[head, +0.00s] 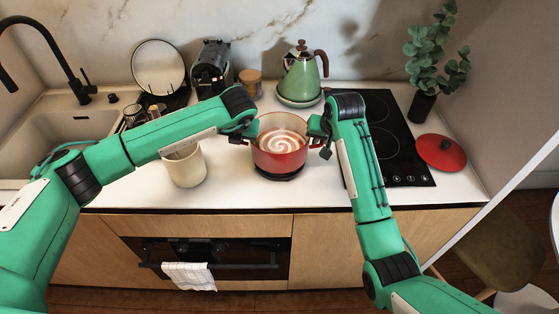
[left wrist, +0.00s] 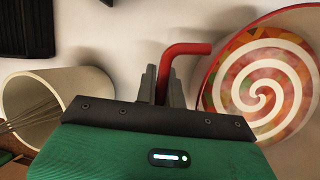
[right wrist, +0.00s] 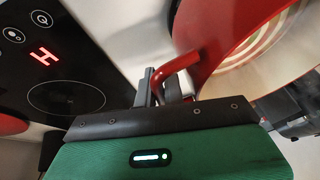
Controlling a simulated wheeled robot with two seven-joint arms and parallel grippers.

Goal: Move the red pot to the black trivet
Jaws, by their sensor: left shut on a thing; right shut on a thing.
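The red pot (head: 279,160) stands upright over the black trivet (head: 279,177) near the counter's front edge, left of the hob. Its contents show a white and reddish swirl. The pot hides most of the trivet, and I cannot tell whether its base touches it. My left gripper (head: 248,131) is shut on the pot's left handle, a red bar between the fingers in the left wrist view (left wrist: 178,62). My right gripper (head: 319,129) is shut on the right handle, which shows in the right wrist view (right wrist: 183,66).
A cream crock (head: 184,168) with a whisk stands left of the pot, below my left forearm. The black hob (head: 402,160) is on the right, with a red lid (head: 441,152) at its right side. A green kettle (head: 301,75) stands behind the pot.

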